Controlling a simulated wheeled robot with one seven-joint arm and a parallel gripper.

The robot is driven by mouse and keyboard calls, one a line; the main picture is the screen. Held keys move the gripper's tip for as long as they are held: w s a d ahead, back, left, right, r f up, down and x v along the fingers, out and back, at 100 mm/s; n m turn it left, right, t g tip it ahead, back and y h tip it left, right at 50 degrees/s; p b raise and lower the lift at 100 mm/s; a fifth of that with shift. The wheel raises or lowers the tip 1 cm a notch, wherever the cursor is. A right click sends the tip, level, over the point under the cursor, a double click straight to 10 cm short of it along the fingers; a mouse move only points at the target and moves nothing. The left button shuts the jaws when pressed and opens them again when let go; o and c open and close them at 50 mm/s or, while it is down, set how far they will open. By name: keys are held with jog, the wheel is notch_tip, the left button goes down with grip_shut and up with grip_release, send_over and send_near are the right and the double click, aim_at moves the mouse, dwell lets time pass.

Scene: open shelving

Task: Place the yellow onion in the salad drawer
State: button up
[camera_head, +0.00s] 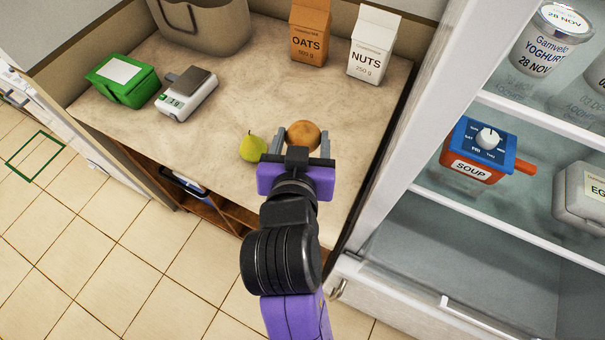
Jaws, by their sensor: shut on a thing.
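The yellow onion (304,133), round and orange-brown, is between the two fingers of my gripper (302,143), over the beige counter (230,110). My gripper is shut on it; whether the onion touches the counter I cannot tell. At the lower right is the open fridge, with a drawer front (480,318) and a pale handle at its bottom. I cannot tell whether this is the salad drawer, and its inside is not clearly seen.
A scale (187,94), a green box (124,80), a basket (205,20), an oats carton (309,32) and a nuts carton (373,46) stand farther back. The fridge wall (405,130) rises right of the counter; its shelves hold a soup container (477,150).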

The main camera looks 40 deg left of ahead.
notch_tip(320, 180, down, 14)
jog(key=shift+r, duration=0.1)
dwell(0.4)
jog(key=shift+f, duration=0.2)
jog(key=o, duration=1.5)
jog(key=shift+s, duration=0.1)
